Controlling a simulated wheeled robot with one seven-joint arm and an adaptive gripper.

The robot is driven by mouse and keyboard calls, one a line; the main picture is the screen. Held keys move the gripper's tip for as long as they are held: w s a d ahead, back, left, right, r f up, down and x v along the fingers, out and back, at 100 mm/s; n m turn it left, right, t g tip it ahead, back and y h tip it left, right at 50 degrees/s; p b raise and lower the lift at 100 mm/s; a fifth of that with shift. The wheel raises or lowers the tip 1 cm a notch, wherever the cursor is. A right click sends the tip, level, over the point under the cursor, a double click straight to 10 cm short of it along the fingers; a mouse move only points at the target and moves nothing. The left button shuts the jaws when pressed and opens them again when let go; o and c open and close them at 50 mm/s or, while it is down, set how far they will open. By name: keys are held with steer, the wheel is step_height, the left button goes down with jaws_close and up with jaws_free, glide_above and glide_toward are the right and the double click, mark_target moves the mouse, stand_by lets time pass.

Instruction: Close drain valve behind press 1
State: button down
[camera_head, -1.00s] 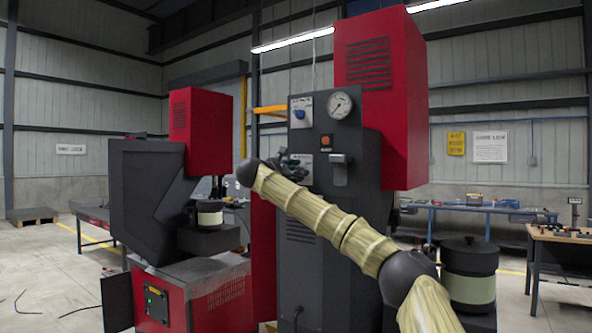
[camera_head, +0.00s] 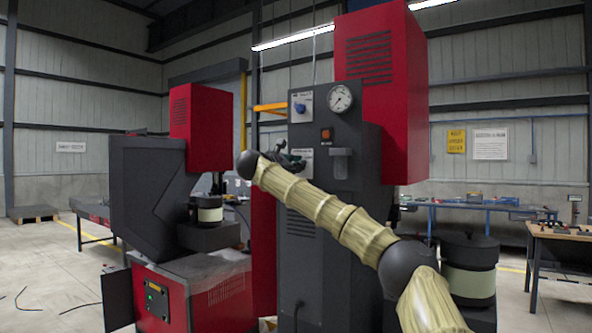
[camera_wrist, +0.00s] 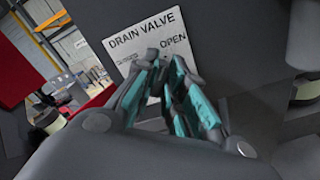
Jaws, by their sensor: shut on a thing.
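A white placard (camera_wrist: 140,42) reading "DRAIN VALVE" and "OPEN" is on the dark grey press cabinet (camera_head: 300,260). My gripper (camera_wrist: 167,62) is at the placard's lower part in the wrist view, its teal-lined fingers angled together at the tips. It is shut on the drain valve's handle, which the fingers hide, so its angle cannot be told. In the head view my gripper (camera_head: 290,160) is a small dark shape beside the cabinet face, partly behind my arm.
A pressure gauge (camera_head: 340,98), a blue knob (camera_head: 300,106), an orange switch (camera_head: 326,134) and a grey filter bowl (camera_head: 341,163) are close around on the cabinet. A second red press (camera_head: 200,130) stands left. Benches stand right.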

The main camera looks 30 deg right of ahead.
steer(key=shift+w+a+n+b, duration=0.15)
steer(key=shift+n+b, duration=1.3)
steer(key=shift+n, duration=2.65)
steer(key=shift+w+d+n+b, duration=0.2)
steer(key=shift+n+b, duration=1.25)
steer(key=shift+n, duration=2.65)
steer(key=shift+f, duration=0.1)
steer(key=c, duration=1.5)
jaws_free()
steer(key=v, duration=1.2)
steer(key=shift+f, duration=0.1)
